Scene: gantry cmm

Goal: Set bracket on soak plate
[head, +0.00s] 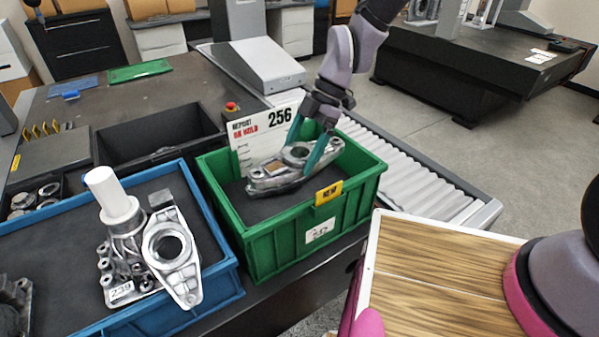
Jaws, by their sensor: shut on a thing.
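A silver metal bracket (270,178) with a round bore is inside the green bin (262,238), close above or on its dark floor; I cannot tell if it touches. My gripper (300,158) reaches down into the bin with teal fingers on either side of the bracket's bore end, shut on it. The fingers hide part of the bracket. Another silver bracket (170,250) leans in the blue bin (215,282) beside a casting tagged 239 and a white cylinder (112,195). I cannot tell which surface is the soak plate.
An "on hold" 256 sign (262,135) stands at the green bin's back. A black tray (160,140) lies behind the bins. A roller conveyor (410,170) runs along the right. A wood-topped board (440,270) is at front right. A dark machine table (470,70) stands beyond open floor.

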